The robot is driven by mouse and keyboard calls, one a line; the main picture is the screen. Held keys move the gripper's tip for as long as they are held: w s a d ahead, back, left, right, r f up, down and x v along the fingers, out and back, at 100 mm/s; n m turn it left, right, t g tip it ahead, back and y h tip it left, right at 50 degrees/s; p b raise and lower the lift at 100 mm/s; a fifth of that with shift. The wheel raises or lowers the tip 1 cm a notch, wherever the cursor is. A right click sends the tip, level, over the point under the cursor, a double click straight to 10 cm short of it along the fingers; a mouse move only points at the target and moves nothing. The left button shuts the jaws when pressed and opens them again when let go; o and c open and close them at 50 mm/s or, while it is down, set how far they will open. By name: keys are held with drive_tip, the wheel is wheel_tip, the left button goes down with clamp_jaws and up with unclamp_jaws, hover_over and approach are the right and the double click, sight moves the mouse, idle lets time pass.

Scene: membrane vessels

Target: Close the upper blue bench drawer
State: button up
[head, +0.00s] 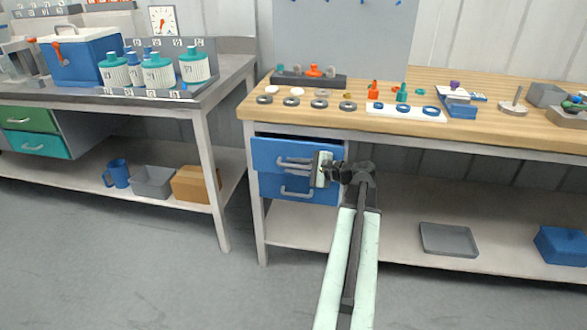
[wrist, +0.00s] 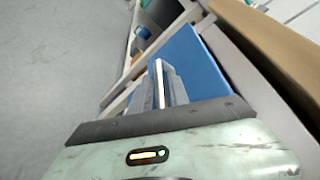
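The upper blue bench drawer (head: 265,150) is under the left end of the wooden bench. Its front stands a little forward of the lower blue drawer (head: 269,187), with a dark gap above it. My gripper (head: 284,164) is in front of the upper drawer, at the height of its handle, and hides part of the front and most of that handle. I cannot tell whether the fingertips touch the drawer.
The wooden bench top (head: 420,128) above carries rings, small fittings and a blue tray. A bench leg (head: 256,215) stands left of the drawers. A grey tray (head: 448,240) and a blue box (head: 562,246) rest on the lower shelf. The floor (head: 150,270) in front is clear.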

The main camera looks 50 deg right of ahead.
clamp_jaws()
idle(1.4)
